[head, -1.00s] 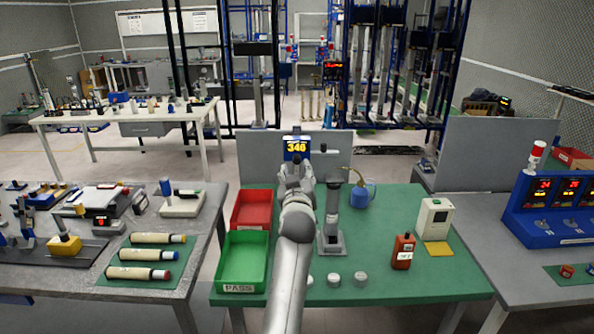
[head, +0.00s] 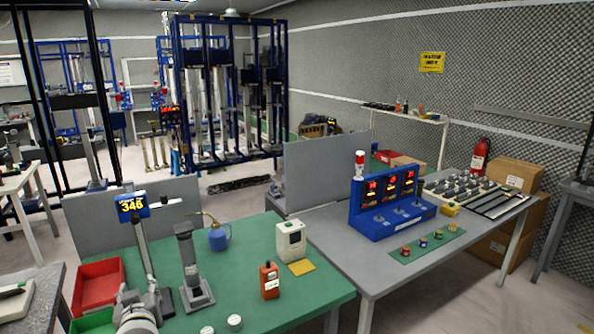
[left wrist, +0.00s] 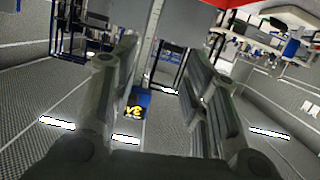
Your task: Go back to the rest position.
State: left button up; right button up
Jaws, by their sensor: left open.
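My left gripper (head: 143,295) shows at the lower left of the head view, over the front of the green-topped bench (head: 330,295). In the left wrist view its two fingers (left wrist: 158,58) stand well apart with nothing held between them. Beyond them that view shows the blue display with yellow digits (left wrist: 138,104), upside down. In the head view the display (head: 132,206) is on a post behind the gripper. My right gripper is in neither view.
A red bin (head: 98,285) and a partly cut-off green bin (head: 92,322) lie left of the gripper. A grey stand (head: 193,270), blue oil can (head: 219,237) and orange bottle (head: 269,280) stand to its right. A blue console (head: 385,222) is on the neighbouring bench.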

pick_arm(q)
jog(key=s+d+f+m+g+h, duration=0.2)
jog(key=s+d+f, duration=0.2)
jog(key=s+f, duration=0.3)
jog(key=s+d+f+m+g+h, duration=0.2)
jog(key=s+d+f, duration=0.3)
jog(key=s, duration=0.4)
jog(key=s+d+f+m+g+h, duration=0.2)
jog(key=s+d+f+m+g, duration=0.15)
jog(key=s, duration=0.65)
jog(key=s+d+f+m+g+h, duration=0.1)
jog(key=s+d+f+m+g, duration=0.3)
jog(key=s, duration=0.6)
notch_tip(320, 180, down, 29)
jog(key=s+n+b, duration=0.2)
jog(key=b, duration=0.2)
jog(key=s+a+f+b, duration=0.2)
jog(key=s+f, duration=1.4)
jog(key=f, duration=0.2)
jog(key=shift+a+f+g+b, duration=0.3)
jog(key=shift+f+g+b, duration=0.05)
jog(key=shift+b, duration=0.05)
jog(key=shift+s, duration=0.1)
jog(key=shift+c, duration=0.4)
